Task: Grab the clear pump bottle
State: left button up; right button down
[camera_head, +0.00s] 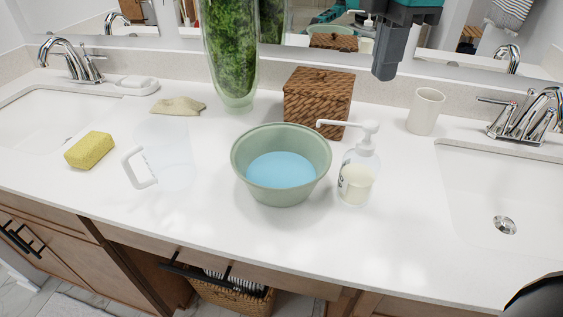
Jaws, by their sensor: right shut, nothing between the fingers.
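The clear pump bottle (356,183) stands upright on the white counter, just right of the green bowl. It has a white pump head with its spout pointing left, and pale liquid in its lower part. My left gripper is not in view.
A green bowl (320,160) of blue liquid touches or nearly touches the bottle's left side in the picture. Behind stand a woven box (317,95) and a white cup (426,111). A clear pitcher (172,165) and yellow sponge (90,150) are left. The counter front is clear.

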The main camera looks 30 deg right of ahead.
aim_at(360, 167)
jog(key=k+j, duration=0.75)
jog(key=j, duration=0.2)
